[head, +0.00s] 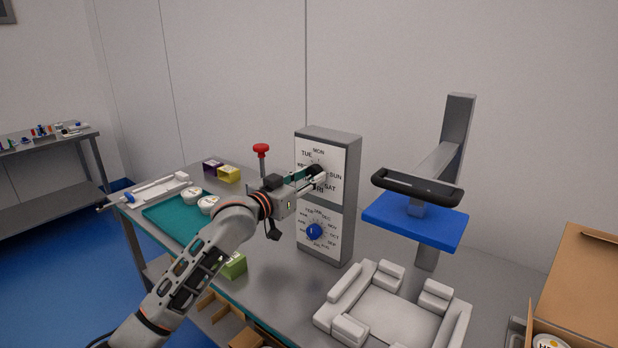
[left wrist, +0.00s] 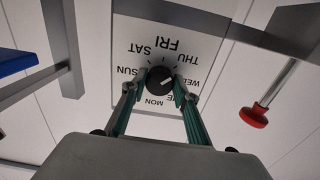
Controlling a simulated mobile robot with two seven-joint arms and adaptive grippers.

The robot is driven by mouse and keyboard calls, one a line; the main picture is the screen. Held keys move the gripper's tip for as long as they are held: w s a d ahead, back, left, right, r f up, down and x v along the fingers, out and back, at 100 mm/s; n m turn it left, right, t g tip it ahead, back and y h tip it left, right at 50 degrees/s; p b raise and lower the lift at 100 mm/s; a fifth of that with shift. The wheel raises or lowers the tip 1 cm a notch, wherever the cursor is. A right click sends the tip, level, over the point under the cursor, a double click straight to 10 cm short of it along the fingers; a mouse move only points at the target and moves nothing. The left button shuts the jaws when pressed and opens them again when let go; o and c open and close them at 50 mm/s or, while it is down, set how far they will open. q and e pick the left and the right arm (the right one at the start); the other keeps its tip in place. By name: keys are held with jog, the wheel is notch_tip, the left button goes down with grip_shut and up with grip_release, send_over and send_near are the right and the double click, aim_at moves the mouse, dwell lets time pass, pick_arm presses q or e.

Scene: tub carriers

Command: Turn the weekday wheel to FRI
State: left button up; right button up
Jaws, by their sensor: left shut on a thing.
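The weekday wheel is a black knob on a white plate (head: 339,158) in the upper half of a grey upright box. Day names ring the knob, with MON at the top and FRI at the bottom in the head view. My left gripper (head: 317,178) is at the knob and covers part of the left and lower labels. In the left wrist view the labels are upside down, and the gripper (left wrist: 159,88) is shut on the knob (left wrist: 158,74), a finger on each side. A short pale mark on the knob lies slanted; which day it marks is unclear.
A month dial with a blue knob (head: 314,232) sits below on the same box. A red-topped post (head: 261,150) stands left of it. A blue platform with a black handle (head: 430,187) is to the right.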

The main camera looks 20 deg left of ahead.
pick_arm(q)
jog(key=n, duration=0.4)
jog(key=shift+d+n, duration=0.1)
jog(key=shift+n, duration=0.2)
jog(key=n, duration=0.4)
jog(key=shift+n, duration=0.3)
jog(key=o, duration=1.1)
jog(key=shift+s, duration=0.15)
jog(key=v, duration=1.1)
jog(key=shift+s+r, duration=0.1)
jog(key=shift+s, duration=0.3)
